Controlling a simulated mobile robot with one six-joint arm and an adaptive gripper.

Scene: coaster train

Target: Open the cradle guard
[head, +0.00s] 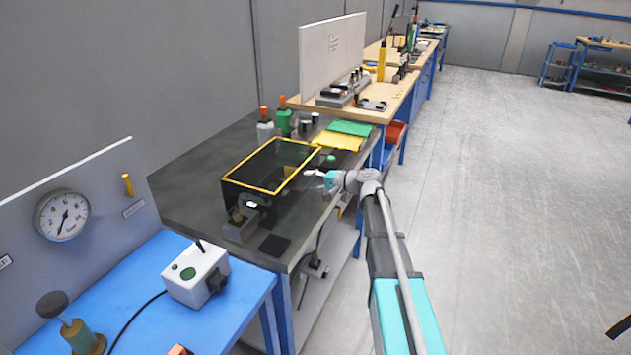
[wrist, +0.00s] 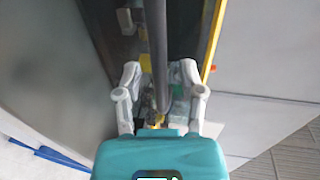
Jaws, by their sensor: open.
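The cradle guard (head: 248,186) is a dark, see-through box with a yellow-edged top, on the dark grey bench. Its top looks level and closed down over the box. My gripper (head: 310,173) is at the guard's right side in the head view, near its front right. In the wrist view my gripper (wrist: 160,72) is open, with its two grey fingers spread. A dark round bar (wrist: 158,50) runs between the fingers in that view; I cannot tell whether either finger touches it. A yellow edge (wrist: 213,38) shows right of the fingers. The contents of the guard are mostly hidden.
Bottles (head: 283,122) with orange tops stand behind the guard. Green (head: 350,128) and yellow (head: 338,142) cloths lie at the back right. A blue table (head: 130,290) with a white control box (head: 196,275) is at the front left.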

